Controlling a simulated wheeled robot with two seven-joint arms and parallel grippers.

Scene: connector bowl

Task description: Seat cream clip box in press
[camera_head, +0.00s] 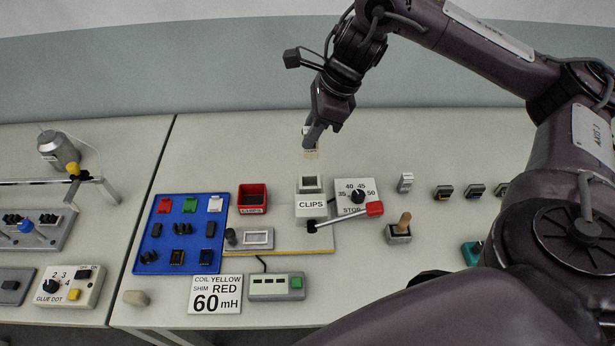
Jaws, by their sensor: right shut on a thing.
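My right gripper (314,136) is above the back middle of the table, pointing down and shut on a small cream clip box (311,154). The fingers hide part of the box. The press (311,209) is a white block labelled CLIPS with a square opening on top and a red-handled lever (345,215) at its front right. In the picture the held box is straight above the press, apart from it. My left gripper is not in view.
A blue tray (163,229) of small parts lies farther left. A wooden-handled tool (403,225) stands to the right. The back of the table is clear.

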